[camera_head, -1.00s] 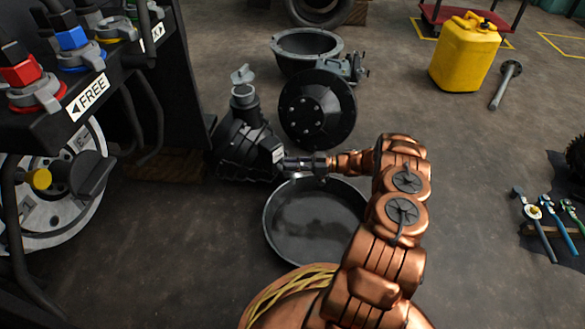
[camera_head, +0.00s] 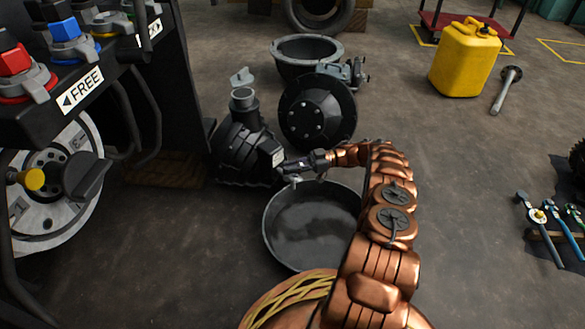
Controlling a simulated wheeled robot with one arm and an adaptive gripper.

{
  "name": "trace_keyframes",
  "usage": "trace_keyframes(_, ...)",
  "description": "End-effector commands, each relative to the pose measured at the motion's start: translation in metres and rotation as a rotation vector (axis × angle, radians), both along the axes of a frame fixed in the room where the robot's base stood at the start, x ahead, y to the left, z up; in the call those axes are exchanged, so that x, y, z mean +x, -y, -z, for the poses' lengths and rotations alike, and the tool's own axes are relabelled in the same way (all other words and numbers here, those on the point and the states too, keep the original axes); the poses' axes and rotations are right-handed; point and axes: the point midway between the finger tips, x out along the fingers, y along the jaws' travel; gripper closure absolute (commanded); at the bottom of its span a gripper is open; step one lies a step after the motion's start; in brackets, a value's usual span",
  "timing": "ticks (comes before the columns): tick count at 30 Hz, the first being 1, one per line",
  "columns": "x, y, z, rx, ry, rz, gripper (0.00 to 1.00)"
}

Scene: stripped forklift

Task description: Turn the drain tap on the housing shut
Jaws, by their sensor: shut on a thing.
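The black ribbed housing (camera_head: 240,140) sits on the floor left of centre, with an open neck on top and a pale label on its right side. My gripper (camera_head: 288,167) reaches in from the right at the housing's lower right side, just above the rim of the drain pan. It is shut on the drain tap, which my fingers mostly hide. A small pale piece (camera_head: 295,180) shows just below the fingers. I cannot tell the tap handle's angle. The round black drain pan (camera_head: 275,245) lies below, with dark liquid-like sheen inside.
A black domed cover (camera_head: 318,112) stands right behind my gripper, with a grey-rimmed bowl-shaped casing (camera_head: 305,50) farther back. A yellow jerrycan (camera_head: 465,58) is at the back right. Tools (camera_head: 545,225) lie at the right. The control panel (camera_head: 85,90) with coloured knobs is at the left.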

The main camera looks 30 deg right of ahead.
Motion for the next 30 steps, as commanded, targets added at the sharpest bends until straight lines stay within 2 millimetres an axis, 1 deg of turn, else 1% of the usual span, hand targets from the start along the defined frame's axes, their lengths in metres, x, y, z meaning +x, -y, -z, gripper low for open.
trace_keyframes(1, -0.0008, -0.0028, 0.0017, 0.002, -0.003, -0.013, 1.0)
trace_keyframes(19, -0.0005, -0.0028, -0.0002, 0.003, -0.001, -0.027, 1.0)
trace_keyframes(20, -0.0005, -0.0028, -0.0002, 0.003, -0.001, -0.027, 0.79)
trace_keyframes(21, -0.0005, -0.0027, -0.0003, 0.003, -0.001, -0.027, 0.75)
trace_keyframes(27, -0.0004, -0.0009, -0.0003, 0.001, 0.0, -0.022, 0.56)
trace_keyframes(30, -0.0003, -0.0003, -0.0004, 0.001, 0.0, -0.02, 0.56)
